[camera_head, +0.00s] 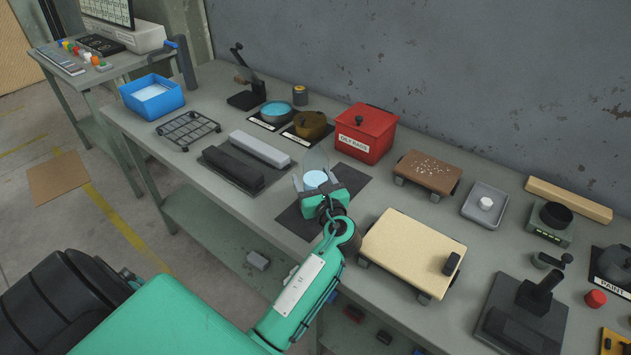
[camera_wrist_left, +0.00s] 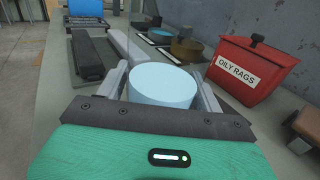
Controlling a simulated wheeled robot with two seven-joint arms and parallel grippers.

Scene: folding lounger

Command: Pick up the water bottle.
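The water bottle (camera_head: 316,179) shows as a pale blue cylinder with a faint clear part above it. It is upright over the dark mat (camera_head: 351,186) in the middle of the bench. My left gripper (camera_head: 316,183) reaches it from the front, with one finger on each side of it. In the left wrist view, the pale blue body (camera_wrist_left: 162,88) fills most of the space between the fingers (camera_wrist_left: 162,85). Whether the fingers press on it is unclear. The bottle's lower part is hidden by the gripper. My right gripper is not in view.
A red OILY RAGS bin (camera_head: 366,134) stands behind and right of the bottle. Grey and black blocks (camera_head: 260,149) lie to the left. A cream board (camera_head: 412,252) is close at the right.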

